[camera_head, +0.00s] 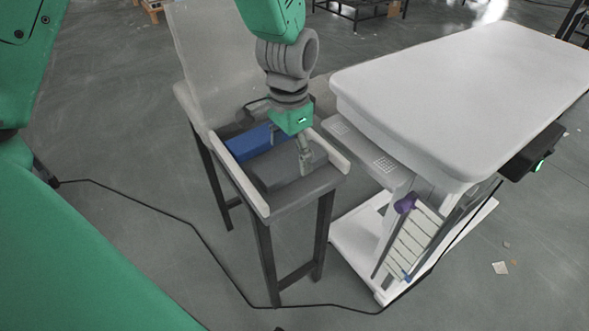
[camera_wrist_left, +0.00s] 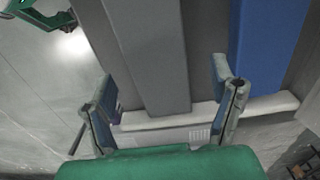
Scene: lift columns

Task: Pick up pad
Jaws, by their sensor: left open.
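A dark grey block-shaped pad (camera_head: 287,165) lies in a tray-like stand (camera_head: 336,157) with raised light edges. A blue block-shaped pad (camera_head: 250,143) lies beside it; I cannot tell which one the task names. My left gripper (camera_head: 305,160) points down over the grey pad, open, hiding part of it. In the left wrist view, the grey pad (camera_wrist_left: 150,55) runs between the open fingers of the left gripper (camera_wrist_left: 165,85). The blue pad (camera_wrist_left: 268,45) is to the right, partly behind the right finger. I cannot tell whether the fingers touch anything. My right gripper is not in view.
A white padded table (camera_head: 460,95) on a lift column stands close to the right of the stand. A rack with a purple end (camera_head: 405,204) hangs at its side. A black cable (camera_head: 195,232) runs over the floor. Open floor lies in front.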

